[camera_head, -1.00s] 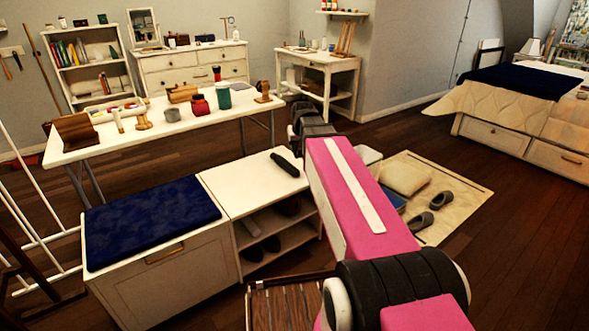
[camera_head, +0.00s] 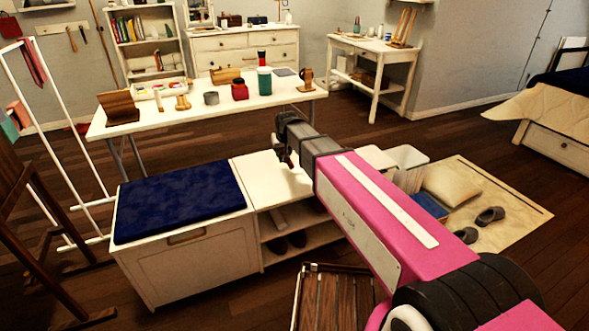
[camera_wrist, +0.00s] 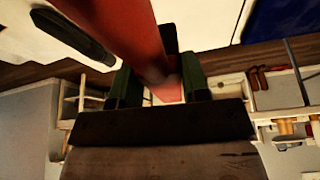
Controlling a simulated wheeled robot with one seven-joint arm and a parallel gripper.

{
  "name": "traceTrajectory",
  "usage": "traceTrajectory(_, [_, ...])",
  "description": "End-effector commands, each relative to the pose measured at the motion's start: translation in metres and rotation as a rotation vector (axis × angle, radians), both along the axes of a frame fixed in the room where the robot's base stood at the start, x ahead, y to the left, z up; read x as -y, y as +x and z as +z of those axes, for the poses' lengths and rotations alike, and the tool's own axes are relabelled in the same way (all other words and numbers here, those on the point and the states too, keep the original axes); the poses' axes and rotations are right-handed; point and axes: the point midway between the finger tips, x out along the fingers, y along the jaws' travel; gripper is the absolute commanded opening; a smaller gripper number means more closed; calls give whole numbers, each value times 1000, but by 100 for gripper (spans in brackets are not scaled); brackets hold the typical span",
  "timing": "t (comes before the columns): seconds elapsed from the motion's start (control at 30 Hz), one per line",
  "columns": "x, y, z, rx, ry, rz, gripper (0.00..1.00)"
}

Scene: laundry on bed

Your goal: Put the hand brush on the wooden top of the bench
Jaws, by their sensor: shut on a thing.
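My gripper (camera_head: 284,154) is over the back part of the bench's bare white top (camera_head: 258,184) in the head view. In the wrist view my gripper (camera_wrist: 160,86) has green fingertips, shut on a long red thing (camera_wrist: 128,35). I take it to be the hand brush; its far end is cut off by the frame. In the head view my arm hides that object.
A dark blue cushion (camera_head: 180,200) covers the bench's left part. Shoes (camera_head: 285,243) stand in the open shelf under the white top. A white table (camera_head: 210,118) with cups and wooden items stands behind. A slatted wooden piece (camera_head: 335,300) is in front.

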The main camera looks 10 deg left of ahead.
Motion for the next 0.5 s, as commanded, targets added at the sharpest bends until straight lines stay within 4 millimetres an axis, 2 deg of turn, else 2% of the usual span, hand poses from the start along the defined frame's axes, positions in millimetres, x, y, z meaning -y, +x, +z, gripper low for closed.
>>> traceTrajectory(0.03, [-27, -5, -8, -2, -1, 29, 23])
traceTrajectory(0.2, [-88, -24, -26, 0, -1, 96, 23])
traceTrajectory(0.33, [-118, -36, -36, -1, 0, 128, 23])
traceTrajectory(0.5, [-131, -41, -42, 1, 0, 144, 23])
